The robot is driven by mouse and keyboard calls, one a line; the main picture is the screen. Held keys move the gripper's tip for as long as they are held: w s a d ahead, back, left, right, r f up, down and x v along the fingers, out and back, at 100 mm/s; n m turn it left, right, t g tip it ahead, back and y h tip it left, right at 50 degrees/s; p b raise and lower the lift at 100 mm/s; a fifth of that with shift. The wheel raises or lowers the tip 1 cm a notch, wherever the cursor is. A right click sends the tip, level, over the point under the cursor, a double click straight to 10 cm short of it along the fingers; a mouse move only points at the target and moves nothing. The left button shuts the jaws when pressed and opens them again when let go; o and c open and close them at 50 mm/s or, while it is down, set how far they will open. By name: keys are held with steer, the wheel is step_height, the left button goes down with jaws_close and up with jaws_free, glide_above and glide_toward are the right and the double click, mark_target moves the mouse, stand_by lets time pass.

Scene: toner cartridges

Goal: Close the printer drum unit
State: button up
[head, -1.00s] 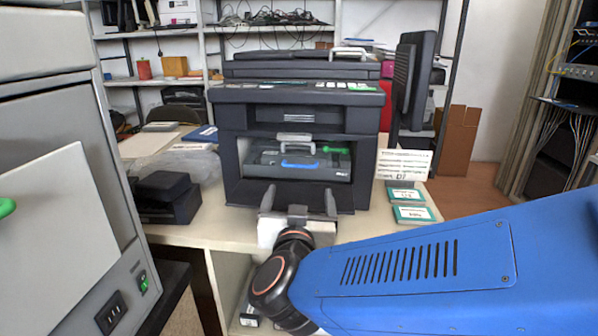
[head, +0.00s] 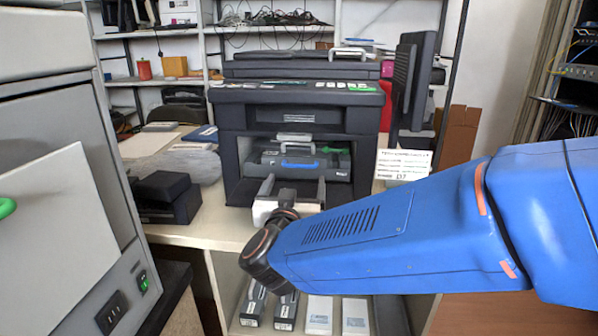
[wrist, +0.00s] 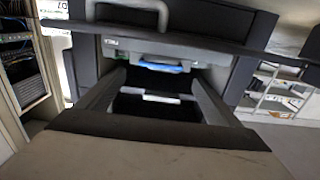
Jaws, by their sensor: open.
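The dark printer (head: 228,130) stands on the table with its front bay open. In the bay is the dark drum unit (head: 338,174), with a blue handle (head: 300,163) and a green lever (head: 322,150) on top. A light grey handle (head: 294,137) is above it. How far the unit sticks out cannot be told. My gripper (head: 295,181) is open and empty, just in front of the bay, its fingers apart and pointing at the drum unit. In the wrist view the blue handle (wrist: 161,67) shows beyond and between the fingertips (wrist: 157,78); contact is not visible.
A grey cabinet (head: 60,130) with a tilted-out panel stands close at left. A small black device (head: 165,200) is on the table left of the printer. A white sign (head: 403,164) stands at right. Cartridges (head: 287,310) and white boxes (head: 319,314) lie on the shelf below.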

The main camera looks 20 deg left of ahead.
mark_target(301, 167)
steer(key=x, duration=0.7)
steer(key=shift+w, duration=0.3)
steer(key=shift+c, duration=0.5)
steer(key=c, duration=1.1)
steer(key=x, duration=0.4)
steer(key=shift+w+r, duration=0.1)
steer(key=shift+w, duration=0.1)
steer(key=o, duration=1.1)
steer(key=shift+o, duration=0.5)
steer(key=shift+w, duration=0.15)
